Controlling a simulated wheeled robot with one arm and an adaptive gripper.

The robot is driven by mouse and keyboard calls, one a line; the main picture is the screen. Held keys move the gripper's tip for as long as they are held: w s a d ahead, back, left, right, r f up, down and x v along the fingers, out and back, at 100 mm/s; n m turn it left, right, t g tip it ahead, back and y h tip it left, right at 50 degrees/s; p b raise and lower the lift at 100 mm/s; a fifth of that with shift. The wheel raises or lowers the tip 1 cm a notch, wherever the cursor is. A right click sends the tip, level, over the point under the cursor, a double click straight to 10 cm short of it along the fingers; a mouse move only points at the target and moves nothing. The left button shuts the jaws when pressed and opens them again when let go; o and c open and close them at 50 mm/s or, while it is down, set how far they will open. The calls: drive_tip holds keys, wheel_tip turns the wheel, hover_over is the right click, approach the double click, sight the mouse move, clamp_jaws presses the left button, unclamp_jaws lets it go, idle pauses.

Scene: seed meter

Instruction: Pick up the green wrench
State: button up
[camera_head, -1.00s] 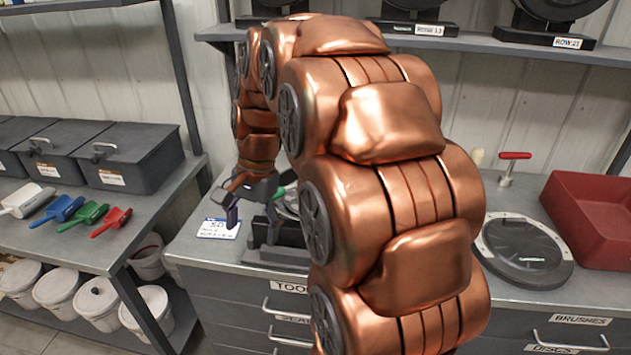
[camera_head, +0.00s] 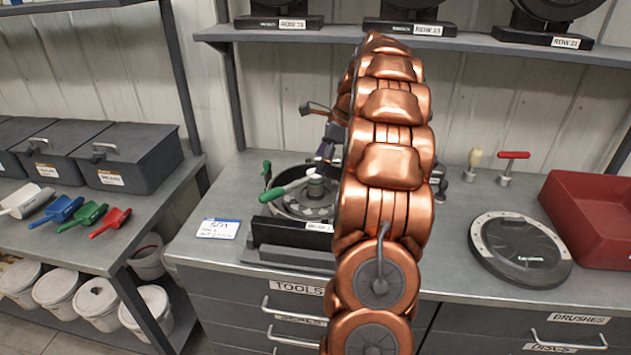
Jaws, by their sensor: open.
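A green-handled tool (camera_head: 290,188), which looks like the green wrench, lies slanted across the top of the round seed meter (camera_head: 290,208) on the bench. Its green grip points lower left, and its pale shaft runs up right toward my arm. A second small green part (camera_head: 266,171) stands upright at the meter's left rim; I cannot tell what it belongs to. My gripper (camera_head: 317,133) is open and empty, above and behind the meter, apart from the tool. My copper arm hides part of the gripper and the meter's right side.
A dark stand (camera_head: 285,240) is at the meter's front. A white label card (camera_head: 218,228) lies to its left. A round black disc (camera_head: 519,250), a red-handled tool (camera_head: 514,168) and a red bin (camera_head: 592,218) are at right. A shelf (camera_head: 470,42) crosses above.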

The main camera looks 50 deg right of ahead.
sight(312, 181)
drive_tip(key=shift+p+x, duration=1.3)
drive_tip(key=shift+x, duration=2.5)
drive_tip(key=shift+s, duration=0.15)
clamp_jaws()
